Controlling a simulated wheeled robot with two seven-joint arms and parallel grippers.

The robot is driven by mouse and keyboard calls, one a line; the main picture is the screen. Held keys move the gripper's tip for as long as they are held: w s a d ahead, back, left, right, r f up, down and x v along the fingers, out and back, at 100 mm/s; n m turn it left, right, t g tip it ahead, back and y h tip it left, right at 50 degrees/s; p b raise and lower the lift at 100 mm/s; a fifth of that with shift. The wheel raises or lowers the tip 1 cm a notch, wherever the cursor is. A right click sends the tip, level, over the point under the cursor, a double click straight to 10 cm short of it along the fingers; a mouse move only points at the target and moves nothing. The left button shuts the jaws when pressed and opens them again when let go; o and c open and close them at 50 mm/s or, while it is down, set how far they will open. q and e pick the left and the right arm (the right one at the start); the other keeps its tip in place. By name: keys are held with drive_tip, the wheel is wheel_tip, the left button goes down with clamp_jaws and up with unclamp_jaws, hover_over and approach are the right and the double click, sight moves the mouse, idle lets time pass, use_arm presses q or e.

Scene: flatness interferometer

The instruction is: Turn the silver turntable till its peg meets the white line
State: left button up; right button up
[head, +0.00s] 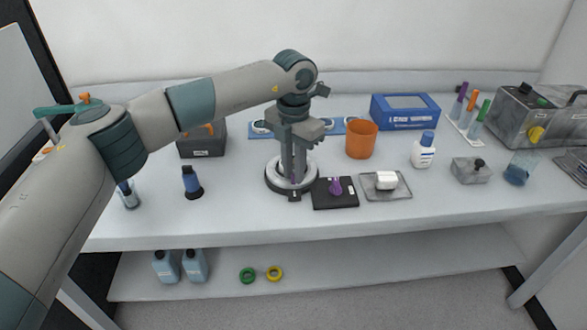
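The silver turntable (273,179) is a round, ring-like disc on the bench, left of the bench's middle. My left gripper (293,178) points straight down over its centre, with the fingertips at or just above it. The fingers look close together, but I cannot tell whether they are shut or hold the peg. The gripper hides the middle of the turntable. A small dark block (295,196) sits at the turntable's front edge. I cannot make out the peg or the white line. My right gripper is out of view.
An orange cup (361,140) is behind. The bench front is clear.

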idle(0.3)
